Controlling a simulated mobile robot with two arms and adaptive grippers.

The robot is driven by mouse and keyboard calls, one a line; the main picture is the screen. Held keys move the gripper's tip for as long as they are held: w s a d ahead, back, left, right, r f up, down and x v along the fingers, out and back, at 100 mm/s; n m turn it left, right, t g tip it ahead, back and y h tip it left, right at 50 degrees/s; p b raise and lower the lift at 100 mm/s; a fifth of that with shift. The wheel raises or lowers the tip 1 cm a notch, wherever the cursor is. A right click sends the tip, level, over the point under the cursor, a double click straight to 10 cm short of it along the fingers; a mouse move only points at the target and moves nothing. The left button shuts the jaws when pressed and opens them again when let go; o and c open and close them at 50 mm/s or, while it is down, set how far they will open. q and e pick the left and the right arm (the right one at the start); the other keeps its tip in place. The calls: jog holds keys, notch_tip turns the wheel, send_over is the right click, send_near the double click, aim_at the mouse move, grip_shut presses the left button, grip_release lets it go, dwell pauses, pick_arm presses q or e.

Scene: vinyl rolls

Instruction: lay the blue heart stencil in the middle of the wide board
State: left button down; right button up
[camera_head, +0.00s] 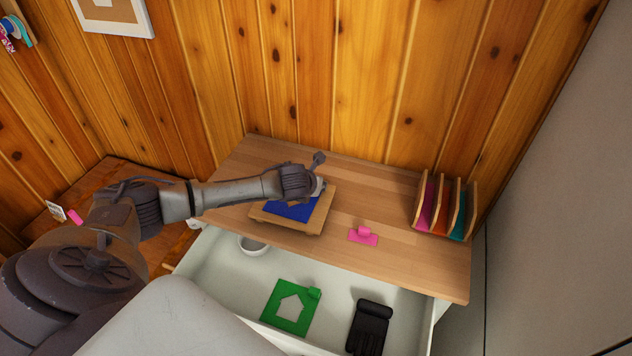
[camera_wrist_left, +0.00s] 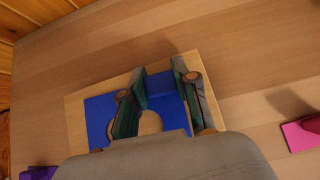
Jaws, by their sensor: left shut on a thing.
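The blue heart stencil (camera_head: 289,211) is a flat blue plate with a raised blue tab. My left gripper (camera_head: 316,187) is shut on it, and the tab shows between the fingers (camera_wrist_left: 160,84) in the left wrist view. The stencil (camera_wrist_left: 98,118) lies over the wide wooden board (camera_head: 322,214), within its outline. I cannot tell whether it touches the board. The gripper hides part of the plate, and only part of its cut-out shows. The board (camera_wrist_left: 75,128) is on the wooden tabletop. My right gripper is out of view.
A pink piece (camera_head: 362,237) lies right of the board. A rack (camera_head: 420,203) with coloured sheets stands at the right end. An open white drawer (camera_head: 215,262) below holds a white bowl (camera_head: 253,248), a green stencil (camera_head: 282,315) and a black item (camera_head: 369,328).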

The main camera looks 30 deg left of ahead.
aim_at(307, 207)
pick_arm(q)
grip_release()
dwell(0.6)
jog(key=shift+s, duration=0.1)
dwell(0.4)
jog(key=shift+s+d+r+p, duration=0.1)
jog(key=shift+s+d+p, duration=0.1)
jog(key=shift+s+p, duration=0.7)
jog(key=shift+s+d+p, duration=0.25)
jog(key=shift+s+p, duration=0.4)
jog(key=shift+s, duration=0.4)
jog(key=shift+s+d+p, duration=0.25)
jog(key=shift+s+p, duration=0.4)
jog(key=shift+s, duration=0.45)
jog(key=shift+s+d+p, duration=0.25)
jog(key=shift+s+p, duration=0.4)
jog(key=shift+s, duration=0.6)
jog(key=shift+s+d, duration=0.1)
